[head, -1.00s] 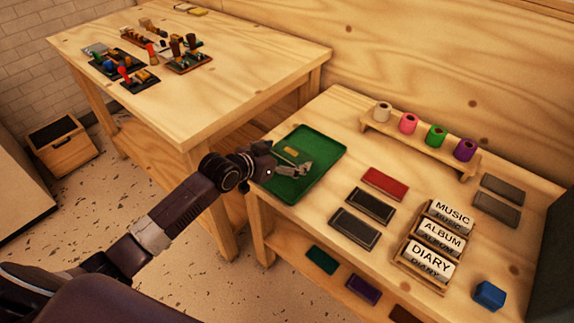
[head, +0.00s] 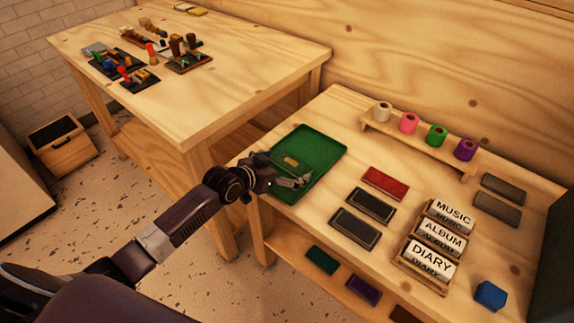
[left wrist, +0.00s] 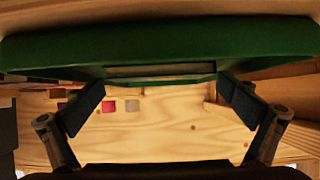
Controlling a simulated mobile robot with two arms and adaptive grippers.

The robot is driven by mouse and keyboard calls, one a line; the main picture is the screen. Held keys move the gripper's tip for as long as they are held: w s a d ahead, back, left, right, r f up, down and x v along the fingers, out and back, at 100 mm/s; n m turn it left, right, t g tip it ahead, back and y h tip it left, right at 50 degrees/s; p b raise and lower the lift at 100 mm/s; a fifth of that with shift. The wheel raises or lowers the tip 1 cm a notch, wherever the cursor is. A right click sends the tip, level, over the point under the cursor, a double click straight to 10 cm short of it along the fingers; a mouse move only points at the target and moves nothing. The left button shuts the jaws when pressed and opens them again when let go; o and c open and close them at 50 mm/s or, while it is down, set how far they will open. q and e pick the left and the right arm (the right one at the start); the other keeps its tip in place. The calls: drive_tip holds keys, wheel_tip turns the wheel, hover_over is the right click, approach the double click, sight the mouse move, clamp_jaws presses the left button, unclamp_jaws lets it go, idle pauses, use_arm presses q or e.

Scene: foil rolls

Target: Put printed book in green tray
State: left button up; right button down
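The green tray (head: 326,142) lies at the left end of the near table. A green printed book with a small gold mark (head: 291,161) is over the tray's front left part, green against green, so its outline is hard to see. My left gripper (head: 300,181) is at the tray's front edge, its fingers on the book. In the left wrist view, the book's pale page edge (left wrist: 160,71) shows between the two fingers, close against a wide green band. I cannot tell whether the book touches the tray floor. My right gripper is out of view.
A red book (head: 385,182) and dark books (head: 370,205) lie right of the tray. Beyond them are a sign rack (head: 437,240), a blue block (head: 490,294) and a wooden stand (head: 420,141) with coloured rolls. More books lie on the lower shelf.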

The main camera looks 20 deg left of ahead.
use_arm(q)
drive_tip(key=shift+r, duration=0.2)
drive_tip(key=v, duration=1.2)
drive_tip(key=shift+p, duration=0.35)
drive_tip(key=shift+f, duration=0.15)
